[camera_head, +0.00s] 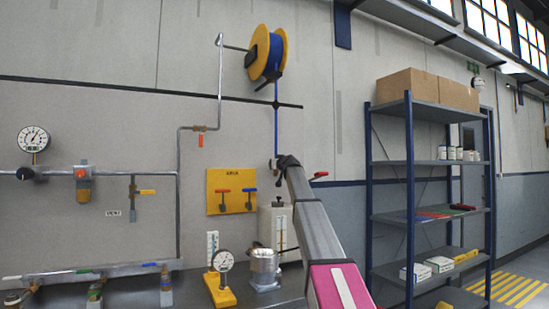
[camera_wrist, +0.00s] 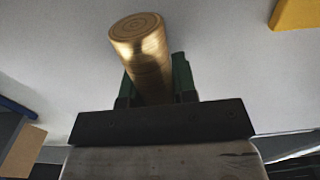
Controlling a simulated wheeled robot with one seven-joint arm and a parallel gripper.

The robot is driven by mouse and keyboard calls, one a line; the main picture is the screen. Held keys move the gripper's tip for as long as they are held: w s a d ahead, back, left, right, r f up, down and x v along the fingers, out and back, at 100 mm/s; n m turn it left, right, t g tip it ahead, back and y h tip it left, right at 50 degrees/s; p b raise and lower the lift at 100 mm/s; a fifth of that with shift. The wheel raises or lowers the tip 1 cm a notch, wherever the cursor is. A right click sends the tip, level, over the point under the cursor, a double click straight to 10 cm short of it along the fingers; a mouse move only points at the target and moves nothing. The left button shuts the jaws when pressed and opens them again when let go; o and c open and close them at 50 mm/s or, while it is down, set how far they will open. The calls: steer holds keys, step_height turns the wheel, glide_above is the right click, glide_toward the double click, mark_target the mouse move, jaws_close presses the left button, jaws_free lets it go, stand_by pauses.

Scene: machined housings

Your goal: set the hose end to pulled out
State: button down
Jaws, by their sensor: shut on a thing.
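The hose reel (camera_head: 280,46) is yellow with blue hose wound on it, high on the grey wall. The blue hose (camera_head: 276,122) hangs straight down from it to my gripper (camera_head: 279,162). In the wrist view, my gripper (camera_wrist: 155,84) has its green fingers shut on a brass cylinder (camera_wrist: 142,45), which appears to be the hose end. The cylinder's round face is free and sticks out past the fingers. In the head view the hose end is small and mostly hidden by my gripper.
A yellow panel (camera_head: 217,180) with red and blue valve handles is left of my arm. Below it a dial gauge (camera_head: 223,261) and a metal pot (camera_head: 263,266) stand on the bench (camera_head: 195,292). A blue shelf rack (camera_head: 410,163) with boxes stands to the right.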

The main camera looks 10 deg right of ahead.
steer(key=shift+s+f, duration=0.1)
steer(key=shift+f, duration=0.2)
steer(key=c, duration=0.9)
jaws_free()
steer(key=v, duration=1)
steer(key=shift+s, duration=0.35)
steer(key=shift+d, duration=0.15)
